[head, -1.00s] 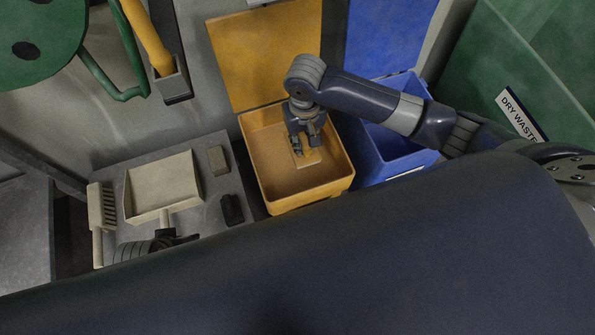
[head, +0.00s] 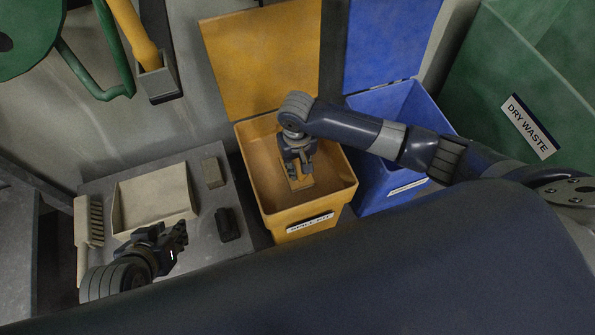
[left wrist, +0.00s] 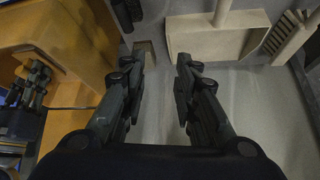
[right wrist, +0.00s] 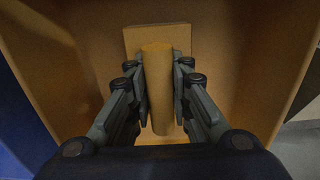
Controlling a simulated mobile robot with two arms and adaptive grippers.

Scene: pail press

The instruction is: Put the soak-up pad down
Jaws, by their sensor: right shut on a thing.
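The soak-up pad appears to be a tan flat block with a rounded grip; it shows in the head view (head: 301,183) and the right wrist view (right wrist: 157,36). My right gripper (head: 299,171) is inside the yellow bin (head: 346,184), shut on the pad's rounded grip (right wrist: 158,95). The pad is low in the bin; whether it touches the floor I cannot tell. My left gripper (head: 183,236) is open and empty above the grey bench, near the dustpan; its parted fingers show in the left wrist view (left wrist: 158,65).
The grey bench (head: 205,240) carries a beige dustpan (head: 155,198), a brush (head: 92,222), a grey block (head: 213,172) and a black object (head: 227,224). A blue bin (head: 385,190) stands right of the yellow one. A green DRY WASTE container (head: 490,110) is farther right.

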